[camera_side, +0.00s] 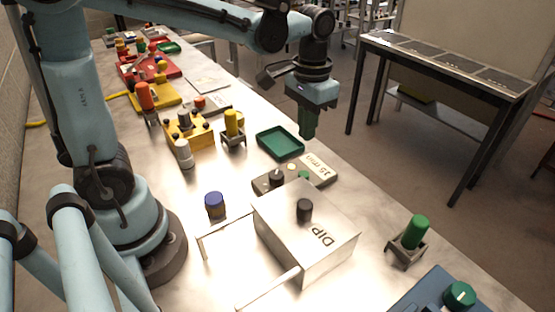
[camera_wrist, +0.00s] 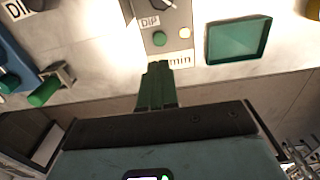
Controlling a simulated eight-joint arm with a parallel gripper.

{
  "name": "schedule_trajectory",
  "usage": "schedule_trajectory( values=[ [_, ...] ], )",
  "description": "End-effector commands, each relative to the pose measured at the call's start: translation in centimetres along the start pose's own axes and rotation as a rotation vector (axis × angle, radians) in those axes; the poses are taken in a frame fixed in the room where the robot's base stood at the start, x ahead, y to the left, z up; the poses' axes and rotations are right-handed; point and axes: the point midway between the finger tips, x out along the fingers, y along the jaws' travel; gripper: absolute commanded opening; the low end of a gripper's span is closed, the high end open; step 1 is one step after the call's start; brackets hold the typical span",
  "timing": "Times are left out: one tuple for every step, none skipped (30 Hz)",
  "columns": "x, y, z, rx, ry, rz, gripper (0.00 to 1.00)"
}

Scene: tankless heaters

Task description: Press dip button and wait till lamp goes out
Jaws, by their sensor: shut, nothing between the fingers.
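A grey control panel (camera_side: 262,187) lies behind the metal DIP box in the side view. In the wrist view the panel (camera_wrist: 170,15) carries a DIP label (camera_wrist: 149,21), a round green button (camera_wrist: 158,39) and a round pale yellow lamp (camera_wrist: 185,33). The green button (camera_side: 304,175) and the lamp (camera_side: 291,167) also show small in the side view. I cannot tell surely whether the lamp is lit. My gripper (camera_side: 308,137) points down, shut and empty, above the panel area, apart from the button. Its green fingers (camera_wrist: 157,66) show just below the button in the wrist view.
A metal box marked DIP (camera_side: 310,230) with a black knob (camera_side: 304,210) stands in front. A green tray (camera_side: 280,143) lies behind the panel. A green-handled part (camera_side: 414,232) and a blue box (camera_side: 430,295) are at right. The table edge runs close along the right.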

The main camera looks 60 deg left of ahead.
Motion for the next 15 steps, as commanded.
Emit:
schedule_trajectory(
  values=[
    [-0.7, 0.0, 0.1, 0.0, 0.0, 0.0, 0.0],
    [-1.0, 0.0, 0.0, 0.0, 0.0, 0.0, 0.0],
    [-1.4, 0.0, 0.0, 0.0, 0.0, 0.0, 0.0],
    [-1.6, 0.0, 0.0, 0.0, 0.0, 0.0, 0.0],
    [-1.9, 0.0, 0.0, 0.0, 0.0, 0.0, 0.0],
    [-2.1, 0.0, 0.0, 0.0, 0.0, 0.0, 0.0],
    [-2.3, 0.0, 0.0, 0.0, 0.0, 0.0, 0.0],
    [-2.4, 0.0, 0.0, 0.0, 0.0, 0.0, 0.0],
    [-2.5, 0.0, 0.0, 0.0, -0.001, 0.0, 0.0],
    [-2.6, 0.0, 0.1, 0.0, -0.001, 0.0, 0.0],
    [-2.6, 0.0, 0.1, 0.0, -0.001, 0.0, 0.0],
    [-2.7, 0.0, 0.0, 0.0, -0.001, 0.0, 0.0],
    [-2.7, 0.0, 0.0, 0.0, -0.001, 0.0, 0.0],
    [-2.7, 0.0, 0.0, 0.0, -0.001, 0.0, 0.0],
    [-2.7, 0.0, 0.0, 0.0, -0.001, 0.0, 0.0]
  ],
)
